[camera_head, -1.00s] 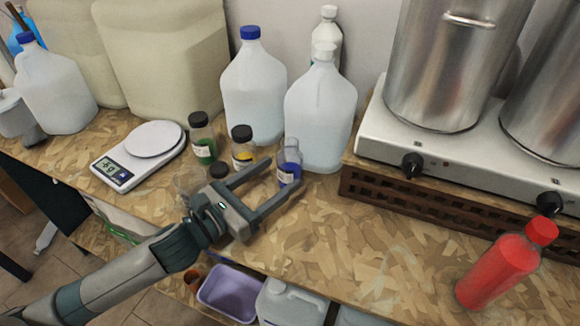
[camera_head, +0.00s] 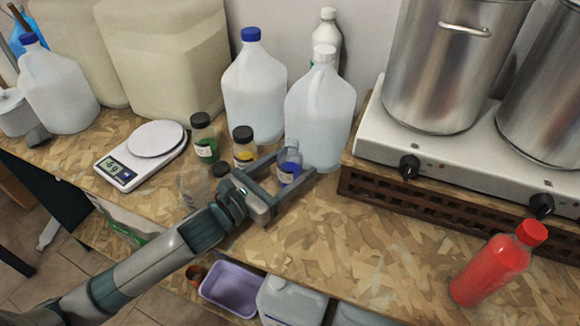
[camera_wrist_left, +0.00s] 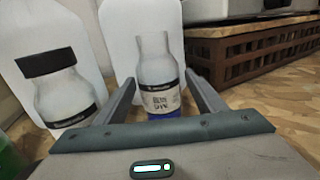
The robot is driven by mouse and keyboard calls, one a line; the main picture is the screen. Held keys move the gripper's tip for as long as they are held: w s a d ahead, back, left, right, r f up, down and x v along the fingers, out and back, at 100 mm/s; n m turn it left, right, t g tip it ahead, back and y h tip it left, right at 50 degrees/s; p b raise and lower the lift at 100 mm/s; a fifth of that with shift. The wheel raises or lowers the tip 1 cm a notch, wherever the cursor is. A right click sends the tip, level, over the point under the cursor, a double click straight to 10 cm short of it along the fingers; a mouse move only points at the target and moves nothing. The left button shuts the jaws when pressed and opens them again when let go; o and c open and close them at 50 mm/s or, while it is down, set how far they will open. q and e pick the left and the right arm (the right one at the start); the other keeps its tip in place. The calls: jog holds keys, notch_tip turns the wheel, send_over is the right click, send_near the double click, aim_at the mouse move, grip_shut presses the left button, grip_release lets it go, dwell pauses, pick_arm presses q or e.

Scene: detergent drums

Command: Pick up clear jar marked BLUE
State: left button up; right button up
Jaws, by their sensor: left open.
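The clear jar (camera_head: 289,165) with blue contents and a white label stands upright on the worktop, in front of the large jugs. It also shows in the left wrist view (camera_wrist_left: 158,85), where its label faces me and blue shows at its bottom. My left gripper (camera_head: 297,163) is open, with its two fingers reaching to either side of the jar. In the left wrist view the jar stands between the fingers (camera_wrist_left: 165,80), with no clear contact. My right gripper is not in view.
A jar with yellow contents (camera_head: 243,148) and a jar with green contents (camera_head: 204,140) stand left of the blue one. Large jugs (camera_head: 320,110) stand close behind. A hotplate on a brown rack (camera_head: 400,194) is to the right.

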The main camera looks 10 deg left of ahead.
pick_arm(q)
jog(key=shift+c, duration=0.4)
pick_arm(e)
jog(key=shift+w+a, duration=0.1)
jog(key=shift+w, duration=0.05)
pick_arm(q)
jog(key=c, duration=1)
jog(key=shift+c, duration=0.6)
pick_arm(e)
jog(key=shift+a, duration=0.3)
pick_arm(q)
jog(key=shift+r, duration=0.25)
